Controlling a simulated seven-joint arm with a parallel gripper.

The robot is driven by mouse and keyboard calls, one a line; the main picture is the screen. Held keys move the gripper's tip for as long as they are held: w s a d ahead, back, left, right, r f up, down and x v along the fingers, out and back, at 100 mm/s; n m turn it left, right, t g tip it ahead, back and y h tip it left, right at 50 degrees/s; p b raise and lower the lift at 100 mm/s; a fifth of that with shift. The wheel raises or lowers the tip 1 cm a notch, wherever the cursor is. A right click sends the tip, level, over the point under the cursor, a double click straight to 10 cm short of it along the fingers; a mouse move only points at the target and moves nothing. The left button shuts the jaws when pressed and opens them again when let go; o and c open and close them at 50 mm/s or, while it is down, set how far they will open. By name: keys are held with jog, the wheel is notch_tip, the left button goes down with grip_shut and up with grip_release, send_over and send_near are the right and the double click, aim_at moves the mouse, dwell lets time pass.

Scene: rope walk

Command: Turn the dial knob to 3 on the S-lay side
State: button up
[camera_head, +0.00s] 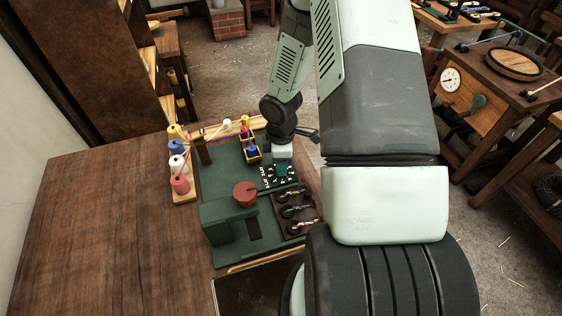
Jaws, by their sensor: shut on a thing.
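The dial (292,179) is a dark plate with white marks on the green machine (222,176) on the wooden table. A small teal knob (281,171) shows at its middle. My gripper (282,164) is right over the dial, pointing down, and is shut on the knob. The fingertips are small here and partly hidden by the hand. White lettering runs along the dial's left edge, too small to read. I cannot tell which number the knob points to.
A red round knob (245,194) stands on the machine, nearer than the dial. Several hooks with coloured strands (296,211) lie right of it. Thread spools (178,164) stand on a rack at the left. The table (100,220) is clear on the left.

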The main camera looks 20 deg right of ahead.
jog(key=o, duration=1)
jog(key=shift+o, duration=0.2)
notch_tip(320, 180, up, 11)
dwell(0.3)
jog(key=s+a+r+m+t+h, duration=0.1)
jog(key=s+r+m, duration=0.25)
jog(key=r, duration=0.55)
jog(key=s+r+m+t+h, duration=0.15)
jog(key=r+m, duration=0.25)
jog(key=r, duration=0.6)
jog(key=s+a+r+m+t+y, duration=0.2)
jog(key=s+r+m, duration=0.5)
jog(key=s+r, duration=0.4)
jog(key=s+a+t, duration=0.1)
jog(key=s+a, duration=0.1)
jog(key=s, duration=0.1)
jog(key=shift+s+r, duration=0.15)
